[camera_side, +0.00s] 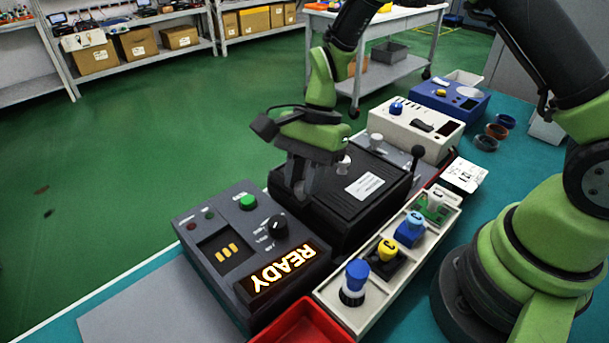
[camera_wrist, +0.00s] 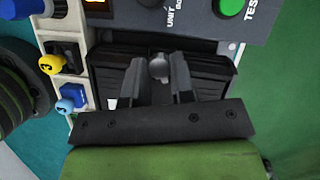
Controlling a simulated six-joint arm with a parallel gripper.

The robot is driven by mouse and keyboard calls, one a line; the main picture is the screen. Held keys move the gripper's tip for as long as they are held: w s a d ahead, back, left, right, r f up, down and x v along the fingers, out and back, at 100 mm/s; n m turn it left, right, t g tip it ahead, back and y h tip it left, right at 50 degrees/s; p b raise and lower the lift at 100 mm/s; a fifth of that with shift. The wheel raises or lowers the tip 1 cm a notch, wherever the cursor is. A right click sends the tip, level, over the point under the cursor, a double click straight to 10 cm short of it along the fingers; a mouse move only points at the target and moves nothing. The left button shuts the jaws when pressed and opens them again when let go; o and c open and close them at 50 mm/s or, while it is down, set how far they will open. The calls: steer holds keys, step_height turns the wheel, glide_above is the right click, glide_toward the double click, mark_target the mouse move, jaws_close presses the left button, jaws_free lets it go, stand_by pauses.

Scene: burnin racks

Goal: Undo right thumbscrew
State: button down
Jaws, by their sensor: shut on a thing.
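My gripper (camera_wrist: 158,72) points down at the black ribbed unit (camera_wrist: 212,68), with its two fingers on either side of a small grey round-headed thumbscrew (camera_wrist: 158,66). In the side view my gripper (camera_side: 301,193) is at the unit's left part, and its fingers hide the thumbscrew there. The black unit (camera_side: 340,208) lies flat with a white label (camera_side: 365,186) on top. A pale knob (camera_side: 343,164) stands on the unit near my wrist, and another pale knob (camera_side: 376,141) stands behind it.
A grey control box (camera_side: 226,225) with a lit READY display (camera_side: 283,273) and green button (camera_side: 248,202) adjoins the unit. A pale tray (camera_side: 341,310) of coloured-knob parts runs along the right. A black lever (camera_side: 417,157) stands behind. A red bin (camera_side: 302,324) is in front.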

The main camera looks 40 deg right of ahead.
steer(key=n, duration=0.2)
steer(key=n+g+h, duration=0.1)
steer(key=n, duration=0.2)
steer(key=n+g, duration=0.1)
steer(key=n, duration=0.1)
steer(key=shift+w+a, duration=0.15)
steer(key=shift+w, duration=0.1)
steer(key=n, duration=0.2)
steer(key=n+g+h, duration=0.1)
steer(key=n, duration=0.1)
steer(key=shift+a+h, duration=0.1)
steer(key=shift+h, duration=0.2)
steer(key=shift+a+n+h, duration=0.1)
steer(key=shift+n+h, duration=0.7)
steer(key=shift+n, duration=1.1)
steer(key=c, duration=1)
jaws_free()
steer(key=shift+r, duration=0.1)
steer(key=v, duration=1)
steer(key=shift+w, duration=0.15)
